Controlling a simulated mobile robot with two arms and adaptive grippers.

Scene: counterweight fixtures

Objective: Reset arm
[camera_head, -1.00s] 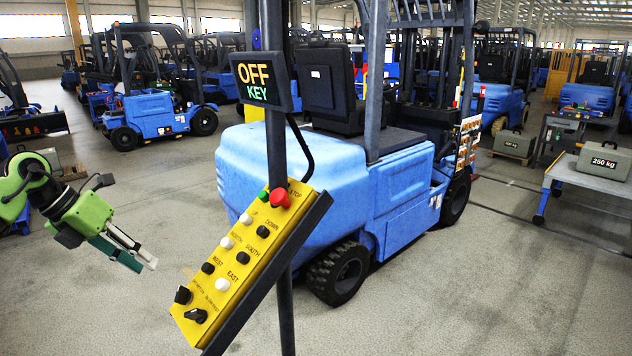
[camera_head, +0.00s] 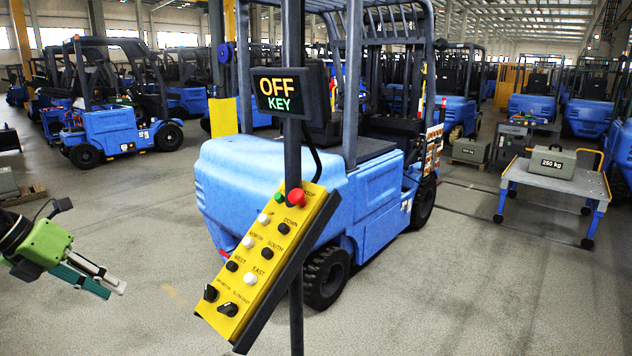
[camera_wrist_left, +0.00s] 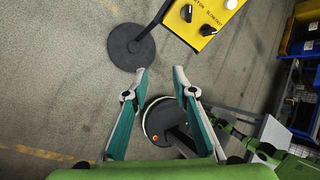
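My left gripper (camera_head: 122,287) is at the lower left of the head view, left of the yellow control pendant and apart from it. In the left wrist view its two teal fingers with grey tips (camera_wrist_left: 160,78) stand apart with nothing held between them. The yellow pendant (camera_head: 263,262) has black and white buttons, a red stop button (camera_head: 297,197), a green button (camera_head: 279,198) and two black knobs at its bottom. It is mounted tilted on a dark post under an "OFF KEY" display (camera_head: 284,94). In the wrist view its lower end (camera_wrist_left: 205,18) shows at the top. My right gripper does not show.
A blue forklift (camera_head: 250,190) stands close behind the post. The post's round dark base (camera_wrist_left: 130,47) rests on the floor. A wheeled table (camera_head: 545,187) with a grey 250 kg weight (camera_head: 552,162) stands at the right. The concrete floor between is clear; more forklifts fill the back.

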